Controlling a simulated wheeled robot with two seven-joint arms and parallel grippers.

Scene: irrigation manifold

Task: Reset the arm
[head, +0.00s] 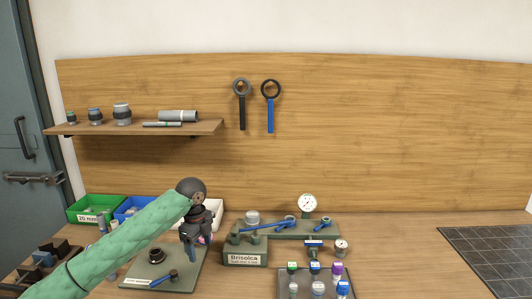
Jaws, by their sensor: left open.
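My left arm, in a green sleeve, comes in from the lower left. Its left gripper (196,242) points down above the back right part of a grey-green board (190,272). The jaws are open, and I see nothing clearly held between them. A black round fitting (156,256) and a blue-handled tool (163,277) lie on that board. My right gripper does not show.
A manifold block labelled Brisolca (244,259) stands right of the gripper, with gauges (308,205) and blue levers. A tray of coloured-cap parts (301,268) is in front. Green (92,207) and blue bins stand behind my arm. A dark tiled mat (490,262) lies right; bare table is between.

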